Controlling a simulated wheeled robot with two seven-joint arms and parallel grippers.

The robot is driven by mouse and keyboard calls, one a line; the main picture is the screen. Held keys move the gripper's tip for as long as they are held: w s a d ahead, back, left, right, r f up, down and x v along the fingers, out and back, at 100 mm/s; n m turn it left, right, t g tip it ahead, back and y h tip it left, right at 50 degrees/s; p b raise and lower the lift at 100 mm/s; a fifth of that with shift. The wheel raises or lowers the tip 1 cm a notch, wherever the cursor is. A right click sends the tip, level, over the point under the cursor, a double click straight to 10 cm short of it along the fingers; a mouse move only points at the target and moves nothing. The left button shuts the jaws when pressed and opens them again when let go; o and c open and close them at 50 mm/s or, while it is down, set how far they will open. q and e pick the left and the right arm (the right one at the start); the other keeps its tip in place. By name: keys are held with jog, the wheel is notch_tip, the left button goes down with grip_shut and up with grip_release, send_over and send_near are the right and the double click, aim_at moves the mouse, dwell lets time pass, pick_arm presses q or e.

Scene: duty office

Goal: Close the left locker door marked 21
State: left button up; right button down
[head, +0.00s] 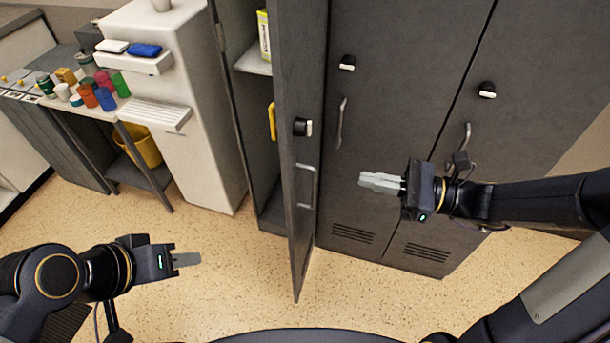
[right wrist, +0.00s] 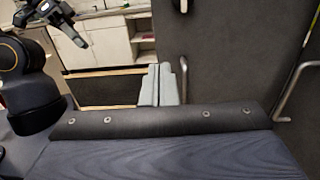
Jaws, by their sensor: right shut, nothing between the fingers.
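The left locker door (head: 307,225) stands open, swung out from the dark grey locker. Its outer face, with a lock knob and a bar handle (head: 307,187), faces right. No number is legible on it. My right gripper (head: 372,181) is shut and empty, to the right of the open door and apart from it, fingers pointing left. In the right wrist view its fingers (right wrist: 162,85) lie together, with the dark door panel (right wrist: 225,60) beyond. My left gripper (head: 188,259) is low at left, apart from the door; its fingers show side-on.
Two shut locker doors (head: 390,130) with handles stand right of the open one. Inside the open compartment are a shelf (head: 254,62) and a yellow item (head: 272,121). A white cabinet (head: 205,150) stands at left. The floor before the lockers is clear.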

aim_at(289, 164)
jog(key=p+x, duration=0.1)
jog(key=x, duration=1.2)
jog(key=shift+s+a, duration=0.1)
jog(key=shift+a, duration=0.05)
